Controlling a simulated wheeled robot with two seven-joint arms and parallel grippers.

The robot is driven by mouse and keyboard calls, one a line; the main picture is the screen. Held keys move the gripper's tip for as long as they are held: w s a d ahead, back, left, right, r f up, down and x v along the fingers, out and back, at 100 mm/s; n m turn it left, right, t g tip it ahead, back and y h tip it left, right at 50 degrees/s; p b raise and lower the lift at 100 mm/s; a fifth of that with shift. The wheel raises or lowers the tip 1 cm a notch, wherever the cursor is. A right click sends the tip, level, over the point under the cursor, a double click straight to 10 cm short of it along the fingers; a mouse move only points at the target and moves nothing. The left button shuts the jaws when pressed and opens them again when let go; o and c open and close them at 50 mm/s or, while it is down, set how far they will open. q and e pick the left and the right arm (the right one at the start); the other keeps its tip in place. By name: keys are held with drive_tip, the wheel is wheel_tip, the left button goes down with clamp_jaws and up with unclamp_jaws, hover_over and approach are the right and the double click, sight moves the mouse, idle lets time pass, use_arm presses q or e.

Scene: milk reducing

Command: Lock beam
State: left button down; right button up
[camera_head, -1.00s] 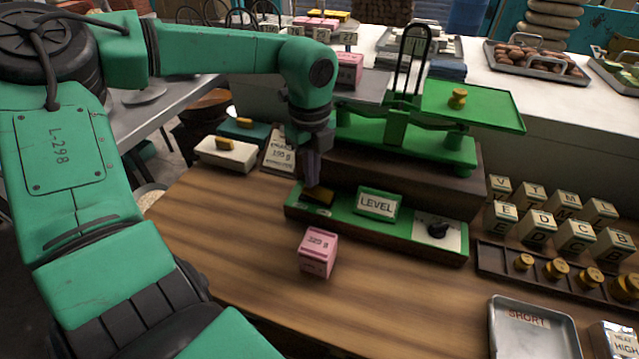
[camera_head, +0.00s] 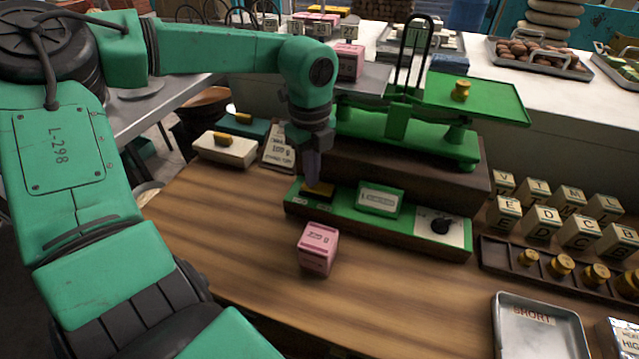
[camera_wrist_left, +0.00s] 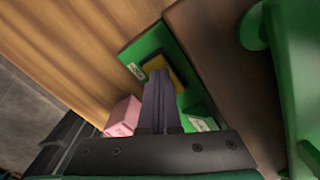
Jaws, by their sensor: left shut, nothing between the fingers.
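A green balance scale (camera_head: 398,122) stands on a dark wooden block behind the worktop. Its left pan (camera_head: 362,80) carries a pink carton (camera_head: 349,62); its right pan (camera_head: 490,100) carries a brass weight (camera_head: 461,90). My left gripper (camera_head: 315,181) is shut and empty, pointing down at the yellow piece. In the left wrist view, the fingers (camera_wrist_left: 158,76) overlap the yellow piece; contact is unclear.
A pink box (camera_head: 318,249) stands on the worktop just in front of the strip. Several letter blocks (camera_head: 541,222), a rack of brass weights (camera_head: 561,266) and a metal tray (camera_head: 538,325) are at right. The wooden worktop (camera_head: 235,235) is clear at front left.

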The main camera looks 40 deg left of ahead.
use_arm(q)
drive_tip(key=shift+r+p, duration=2.1)
drive_tip(key=shift+r, duration=1.4)
drive_tip(key=shift+f, duration=0.1)
